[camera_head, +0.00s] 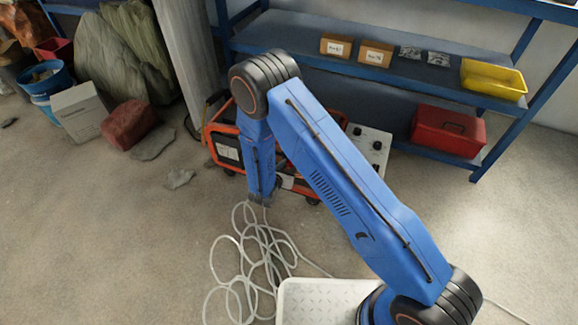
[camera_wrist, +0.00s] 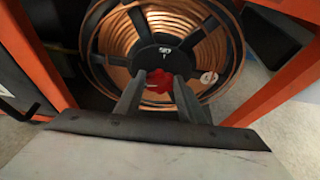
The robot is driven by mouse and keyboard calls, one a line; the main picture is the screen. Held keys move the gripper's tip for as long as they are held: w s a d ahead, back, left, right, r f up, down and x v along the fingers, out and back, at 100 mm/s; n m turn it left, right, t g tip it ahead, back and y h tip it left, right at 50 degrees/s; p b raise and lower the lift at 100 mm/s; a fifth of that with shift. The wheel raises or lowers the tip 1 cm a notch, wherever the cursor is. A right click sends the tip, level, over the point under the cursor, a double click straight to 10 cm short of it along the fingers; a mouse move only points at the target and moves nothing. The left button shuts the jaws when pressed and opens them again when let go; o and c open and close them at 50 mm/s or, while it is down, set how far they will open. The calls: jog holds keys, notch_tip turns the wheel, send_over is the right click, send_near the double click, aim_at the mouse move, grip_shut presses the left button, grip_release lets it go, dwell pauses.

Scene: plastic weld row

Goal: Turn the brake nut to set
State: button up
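The brake nut (camera_wrist: 158,83) is a small red lobed knob at the centre of a black hub on a copper-coloured wire spool (camera_wrist: 205,50). My gripper (camera_wrist: 160,80) has its two grey fingers on either side of the nut in the wrist view. The fingertips are apart, with the red nut showing between them. I cannot tell whether they press on it or only stand around it. In the head view, my arm reaches down to the orange-framed machine (camera_head: 212,140) and hides much of it; the nut and gripper do not show there.
Orange frame bars (camera_wrist: 285,72) stand on both sides of the spool. A pale hose (camera_head: 240,275) lies coiled on the floor. A blue shelf (camera_head: 290,40) with boxes, a yellow tray (camera_head: 493,80) and a red case (camera_head: 448,131) stands behind. Rubble and buckets lie at left.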

jog(key=shift+d, duration=0.1)
jog(key=m+y, duration=0.1)
jog(key=m+t+y, duration=0.1)
jog(key=m, duration=0.1)
jog(key=shift+s+d+f, duration=0.1)
jog(key=shift+d, duration=0.1)
jog(key=m+y, duration=0.1)
jog(key=m, duration=0.1)
jog(key=m+t+y, duration=0.1)
jog(key=m, duration=0.1)
jog(key=shift+s+d+f+t, duration=0.1)
jog(key=shift+d+f+t, duration=0.1)
jog(key=shift+t, duration=0.1)
jog(key=m, duration=0.2)
jog(key=m+t+y, duration=0.1)
jog(key=shift+f+m+t, duration=0.2)
jog(key=shift+m+t, duration=0.1)
jog(key=shift+m, duration=0.1)
jog(key=m+t, duration=0.1)
jog(key=m, duration=0.3)
jog(key=shift+d+f+m+t, duration=0.1)
jog(key=shift+f+m+t, duration=0.1)
jog(key=shift+m+t, duration=0.15)
jog(key=o, duration=1)
jog(key=shift+o, duration=0.2)
